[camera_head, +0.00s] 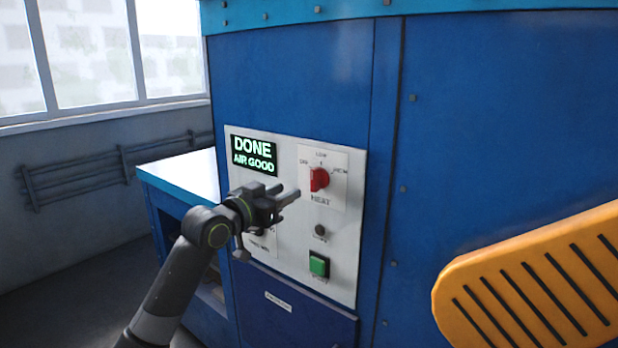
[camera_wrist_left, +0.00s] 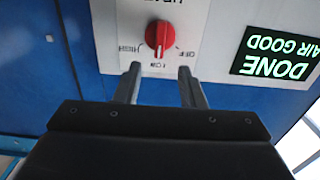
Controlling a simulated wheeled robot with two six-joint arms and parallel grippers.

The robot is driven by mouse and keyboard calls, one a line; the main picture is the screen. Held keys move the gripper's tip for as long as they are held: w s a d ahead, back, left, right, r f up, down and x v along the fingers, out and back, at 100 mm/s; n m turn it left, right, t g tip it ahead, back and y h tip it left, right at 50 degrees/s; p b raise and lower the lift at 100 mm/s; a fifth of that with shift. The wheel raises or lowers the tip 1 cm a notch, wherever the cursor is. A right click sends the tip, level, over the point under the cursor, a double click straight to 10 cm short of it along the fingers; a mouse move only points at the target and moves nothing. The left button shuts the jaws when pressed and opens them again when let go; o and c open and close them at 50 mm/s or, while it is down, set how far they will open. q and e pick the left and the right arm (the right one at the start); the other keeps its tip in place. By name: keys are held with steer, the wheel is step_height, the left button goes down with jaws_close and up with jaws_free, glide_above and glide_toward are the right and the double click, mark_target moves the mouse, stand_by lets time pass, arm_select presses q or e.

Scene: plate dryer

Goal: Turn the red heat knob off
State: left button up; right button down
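The red heat knob (camera_head: 319,179) is on a white control panel (camera_head: 333,247), with OFF on its left, LOW above and HIGH on its right. Its pale pointer appears to face LOW. In the left wrist view, which is upside down, the knob (camera_wrist_left: 160,36) lies just beyond the fingertips, roughly between them. My left gripper (camera_head: 287,196) is in front of the panel, below and left of the knob in the head view. Its two fingers are spread with nothing between them, and it also shows in the left wrist view (camera_wrist_left: 160,76). My right gripper is out of view.
A display (camera_head: 254,155) reads DONE, AIR GOOD. Below the knob are a small dark button (camera_head: 320,230) and a green button (camera_head: 319,265). A yellow slotted part (camera_head: 540,285) fills the lower right.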

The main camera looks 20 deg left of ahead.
mark_target(312, 179)
arm_select(q)
steer(key=p+x, duration=0.2)
steer(key=x, duration=0.7)
steer(key=shift+w+d, duration=0.1)
steer(key=shift+w, duration=0.1)
jaws_close()
